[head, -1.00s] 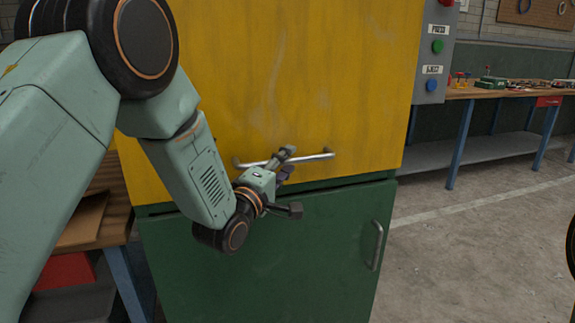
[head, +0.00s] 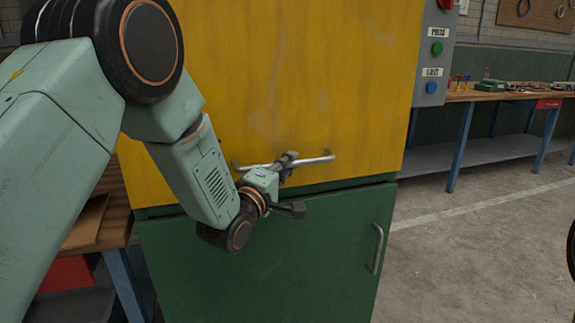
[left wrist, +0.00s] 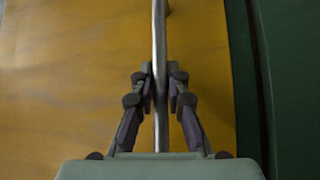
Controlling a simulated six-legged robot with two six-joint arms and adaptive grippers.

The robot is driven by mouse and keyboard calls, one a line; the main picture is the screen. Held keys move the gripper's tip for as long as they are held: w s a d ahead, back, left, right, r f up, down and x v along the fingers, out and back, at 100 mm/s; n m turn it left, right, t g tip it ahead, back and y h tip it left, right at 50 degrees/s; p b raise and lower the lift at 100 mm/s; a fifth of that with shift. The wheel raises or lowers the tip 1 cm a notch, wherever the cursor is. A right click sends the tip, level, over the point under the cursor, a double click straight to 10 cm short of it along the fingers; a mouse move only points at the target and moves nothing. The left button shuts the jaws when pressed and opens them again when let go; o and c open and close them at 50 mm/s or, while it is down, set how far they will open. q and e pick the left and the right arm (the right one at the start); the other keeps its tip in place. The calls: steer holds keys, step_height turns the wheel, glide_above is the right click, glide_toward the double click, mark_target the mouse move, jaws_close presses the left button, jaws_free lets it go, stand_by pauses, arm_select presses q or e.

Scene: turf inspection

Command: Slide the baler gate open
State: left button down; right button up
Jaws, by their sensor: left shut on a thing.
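The baler gate (head: 300,75) is a yellow panel, and its lower edge meets the green lower body of the baler (head: 310,240). A horizontal metal bar handle (head: 318,160) runs across the gate near that edge. My left gripper (head: 285,164) is shut on the middle of this handle. In the left wrist view the handle (left wrist: 159,30) runs between the two fingers of the left gripper (left wrist: 160,85), which close on it from both sides. My right gripper is in neither view.
A vertical handle (head: 377,248) sits on the green lower door. A grey button box (head: 432,70) with green and blue buttons is at the right of the gate. Workbenches stand at left and back right (head: 500,94).

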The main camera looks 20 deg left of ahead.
arm_select(q)
steer(key=shift+r, duration=0.1)
stand_by(0.4)
step_height(320, 180, up, 41)
steer(key=p, duration=3)
steer(key=shift+r, duration=0.15)
steer(key=c, duration=1.3)
jaws_free()
steer(key=shift+c, duration=0.2)
steer(key=v, duration=1.2)
